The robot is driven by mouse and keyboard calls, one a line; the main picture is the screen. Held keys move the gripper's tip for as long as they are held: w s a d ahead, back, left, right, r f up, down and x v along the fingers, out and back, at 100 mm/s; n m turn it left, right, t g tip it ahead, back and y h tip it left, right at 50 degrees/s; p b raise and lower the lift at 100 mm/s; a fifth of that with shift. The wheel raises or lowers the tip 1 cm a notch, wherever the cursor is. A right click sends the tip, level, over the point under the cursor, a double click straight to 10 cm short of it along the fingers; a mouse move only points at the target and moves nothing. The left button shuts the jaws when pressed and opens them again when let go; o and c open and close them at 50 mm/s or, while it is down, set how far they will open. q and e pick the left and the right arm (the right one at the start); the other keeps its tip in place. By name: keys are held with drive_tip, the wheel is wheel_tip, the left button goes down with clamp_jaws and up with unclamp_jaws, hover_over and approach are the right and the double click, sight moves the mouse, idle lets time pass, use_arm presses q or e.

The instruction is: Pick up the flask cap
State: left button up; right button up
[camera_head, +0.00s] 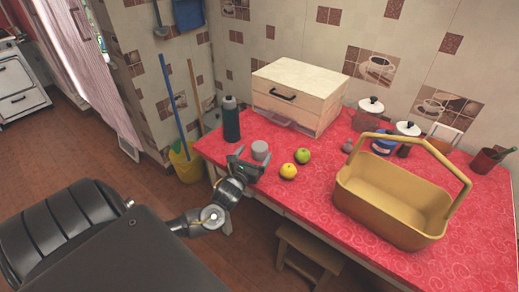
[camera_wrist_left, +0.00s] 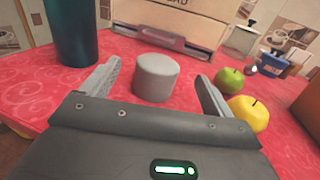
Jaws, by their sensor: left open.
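The flask cap (camera_head: 260,150) is a small light grey cylinder standing on the red oilcloth. In the left wrist view the cap (camera_wrist_left: 156,77) sits ahead, between the two open fingers of my left gripper (camera_wrist_left: 160,85). The fingers look apart from it on both sides. In the head view my left gripper (camera_head: 247,165) is low over the counter's near left edge, just in front of the cap. The dark teal flask (camera_head: 231,119) stands upright to the left of the cap; it also shows in the left wrist view (camera_wrist_left: 72,32). My right gripper is not in view.
A green apple (camera_head: 303,156) and a yellow apple (camera_head: 288,171) lie right of the cap. A wooden bread box (camera_head: 300,90) stands behind. A large yellow basket (camera_head: 390,200) fills the right side, with jars (camera_head: 367,115) behind it on the red counter (camera_head: 300,215).

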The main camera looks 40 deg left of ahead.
sight(258, 148)
use_arm(q)
drive_tip(key=x, duration=0.3)
drive_tip(key=shift+w+a, duration=0.15)
drive_tip(key=shift+w, duration=0.2)
drive_tip(key=shift+r, duration=0.1)
drive_tip(key=c, duration=1)
drive_tip(key=shift+c, duration=0.3)
drive_tip(key=shift+r, duration=0.65)
drive_tip(key=s+a+r, duration=0.7)
drive_tip(key=s+r, duration=0.4)
drive_tip(key=shift+s+a+r, duration=0.35)
drive_tip(key=shift+a, duration=0.05)
